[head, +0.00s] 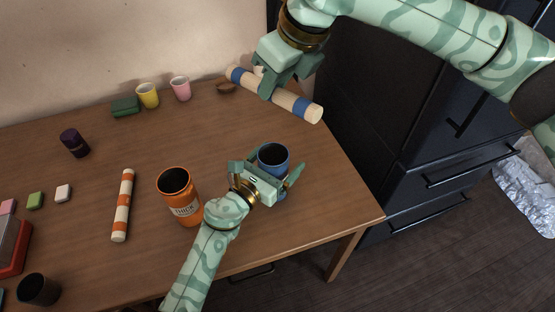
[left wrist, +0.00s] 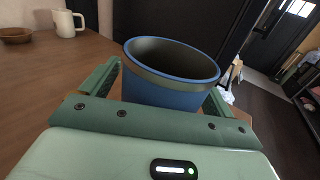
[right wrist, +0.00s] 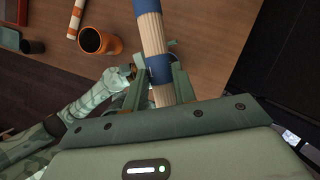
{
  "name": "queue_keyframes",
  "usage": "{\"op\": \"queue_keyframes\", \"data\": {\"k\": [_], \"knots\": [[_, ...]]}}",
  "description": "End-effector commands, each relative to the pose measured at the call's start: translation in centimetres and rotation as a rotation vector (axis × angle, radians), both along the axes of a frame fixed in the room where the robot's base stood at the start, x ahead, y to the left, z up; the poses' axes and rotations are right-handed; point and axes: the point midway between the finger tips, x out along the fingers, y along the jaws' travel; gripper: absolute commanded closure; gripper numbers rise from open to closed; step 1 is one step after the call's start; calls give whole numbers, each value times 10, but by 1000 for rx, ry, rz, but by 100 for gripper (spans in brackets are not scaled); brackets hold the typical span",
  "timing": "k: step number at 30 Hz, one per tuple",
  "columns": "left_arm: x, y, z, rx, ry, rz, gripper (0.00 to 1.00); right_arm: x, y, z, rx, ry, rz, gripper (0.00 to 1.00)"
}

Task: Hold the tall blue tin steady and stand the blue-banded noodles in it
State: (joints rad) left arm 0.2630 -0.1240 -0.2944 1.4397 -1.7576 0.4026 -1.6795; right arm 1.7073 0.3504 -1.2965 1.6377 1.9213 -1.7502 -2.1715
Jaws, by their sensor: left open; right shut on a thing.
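The tall blue tin (head: 274,157) stands near the table's right front; its open rim also shows in the left wrist view (left wrist: 172,85). My left gripper (head: 268,174) is open, with its fingers on either side of the tin; I cannot tell if they touch it. My right gripper (head: 279,84) is shut on the blue-banded noodles (head: 305,109), a pale bundle with blue bands. It holds the bundle lying slantwise in the air above the table's back right. In the right wrist view the bundle (right wrist: 153,39) runs up from between the fingers.
An orange tin (head: 180,199) stands left of my left gripper, with orange-banded noodles (head: 123,206) lying beside it. A yellow cup (head: 148,95), a pink cup (head: 181,89) and a green box (head: 125,107) are at the back. Dark drawers (head: 420,150) stand to the right.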

Motion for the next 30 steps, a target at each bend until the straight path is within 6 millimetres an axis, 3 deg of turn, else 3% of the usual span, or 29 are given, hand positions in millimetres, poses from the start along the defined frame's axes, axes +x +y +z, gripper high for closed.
{"op": "queue_keyframes", "data": {"k": [4,9,10,16,30], "knots": [[0,0,0,-1,1,0,12,0,0,0,1,-1,0,100],[0,0,0,-1,1,0,60,0,0,0,0,0,0,100],[0,0,0,-1,1,0,61,0,0,0,0,0,0,100],[0,0,0,-1,1,0,61,0,0,-3,0,0,0,100],[0,0,0,0,1,0,61,0,0,-37,0,1,0,100]]}}
